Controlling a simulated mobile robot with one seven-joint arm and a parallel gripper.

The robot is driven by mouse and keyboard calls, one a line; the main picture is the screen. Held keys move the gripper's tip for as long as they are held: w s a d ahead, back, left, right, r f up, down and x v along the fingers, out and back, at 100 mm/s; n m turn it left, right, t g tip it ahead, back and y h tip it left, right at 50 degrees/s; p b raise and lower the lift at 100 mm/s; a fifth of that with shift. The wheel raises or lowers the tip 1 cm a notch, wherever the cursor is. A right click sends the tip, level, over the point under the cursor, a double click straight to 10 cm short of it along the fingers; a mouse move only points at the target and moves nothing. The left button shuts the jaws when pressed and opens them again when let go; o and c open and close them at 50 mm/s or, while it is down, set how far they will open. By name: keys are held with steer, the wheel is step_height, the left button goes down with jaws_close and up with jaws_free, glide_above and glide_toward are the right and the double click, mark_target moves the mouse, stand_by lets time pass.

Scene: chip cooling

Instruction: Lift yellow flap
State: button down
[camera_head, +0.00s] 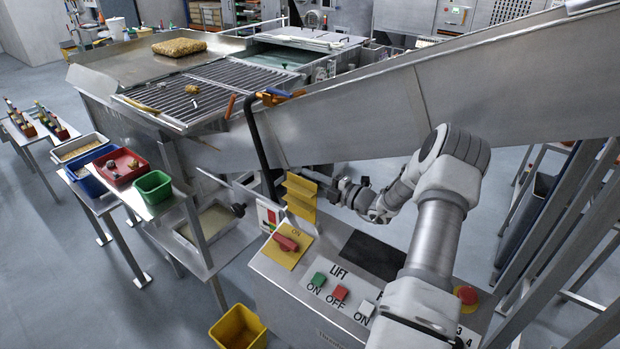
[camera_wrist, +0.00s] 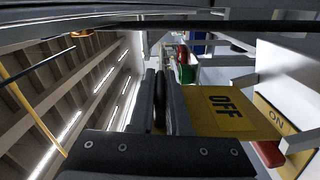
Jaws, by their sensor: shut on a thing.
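The yellow flap (camera_head: 301,187) stands above the near control panel, just beyond the yellow plate (camera_head: 287,250) with the red switch (camera_head: 286,242). In the wrist view the flap (camera_wrist: 222,110) carries the word OFF and extends to the right of the fingers. My gripper (camera_head: 341,190) is at the flap's right side, shut on it. In the wrist view a dark rounded piece sits between my gripper's fingers (camera_wrist: 160,90); the exact contact with the flap is hidden. The plate marked ON and the red switch (camera_wrist: 268,153) show at lower right.
The control panel has a green button (camera_head: 318,280), a red button (camera_head: 340,293) and a red emergency knob (camera_head: 466,295). A black lever (camera_head: 258,140) rises left of the flap. The large metal chute (camera_head: 400,105) lies behind my arm. A yellow bin (camera_head: 238,328) stands below.

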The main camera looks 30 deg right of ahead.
steer(key=shift+d, duration=0.1)
steer(key=c, duration=0.9)
jaws_free()
steer(key=b+v, duration=0.2)
steer(key=v, duration=1.5)
steer(key=shift+s, duration=0.2)
steer(key=shift+w+b, duration=0.1)
steer(key=shift+b, duration=0.2)
